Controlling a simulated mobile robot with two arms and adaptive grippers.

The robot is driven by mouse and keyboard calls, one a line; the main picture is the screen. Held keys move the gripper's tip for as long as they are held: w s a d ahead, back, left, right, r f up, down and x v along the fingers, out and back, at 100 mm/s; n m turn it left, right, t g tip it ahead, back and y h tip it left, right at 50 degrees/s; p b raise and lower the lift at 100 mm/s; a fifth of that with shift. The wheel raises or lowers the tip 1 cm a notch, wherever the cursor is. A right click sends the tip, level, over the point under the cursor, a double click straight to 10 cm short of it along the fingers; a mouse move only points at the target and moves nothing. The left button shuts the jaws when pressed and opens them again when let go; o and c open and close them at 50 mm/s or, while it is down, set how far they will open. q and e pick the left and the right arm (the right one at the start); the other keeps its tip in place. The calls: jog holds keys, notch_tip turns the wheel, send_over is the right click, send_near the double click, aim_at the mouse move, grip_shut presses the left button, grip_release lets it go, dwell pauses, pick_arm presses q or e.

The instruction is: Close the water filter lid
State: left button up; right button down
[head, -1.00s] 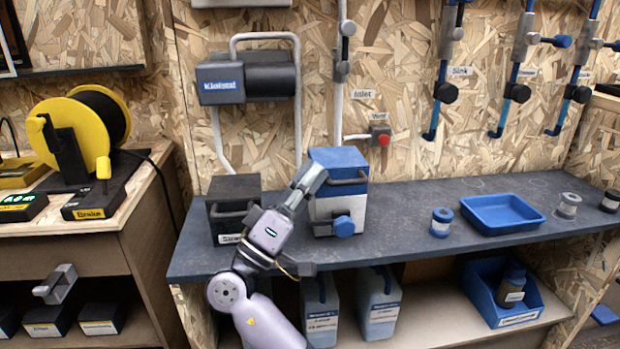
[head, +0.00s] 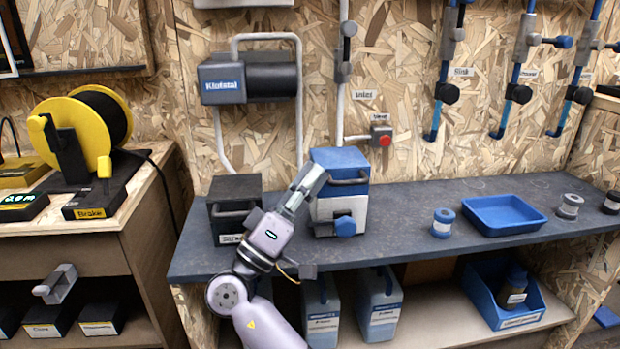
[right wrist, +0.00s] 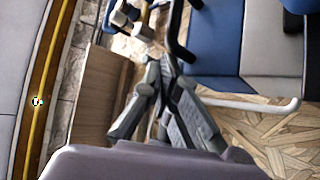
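The water filter appears to be the white box (head: 325,210) with a blue lid (head: 338,158) on the bench. The lid sits on the body, and I see no clear gap from here. My right gripper (head: 314,176) is at the box's front left upper edge, beside the handle. In the right wrist view its fingertips (right wrist: 162,66) are together with nothing seen between them, near the dark handle (right wrist: 176,38) and blue lid (right wrist: 217,38). Contact is unclear. My left gripper is out of view.
A black box (head: 235,190) stands just left of the filter. A blue tray (head: 503,230) and small jars stand to the right on the dark bench (head: 420,205). Pipes and a red button (head: 384,140) are on the wall behind.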

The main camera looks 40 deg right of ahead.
jog(key=v, duration=1.2)
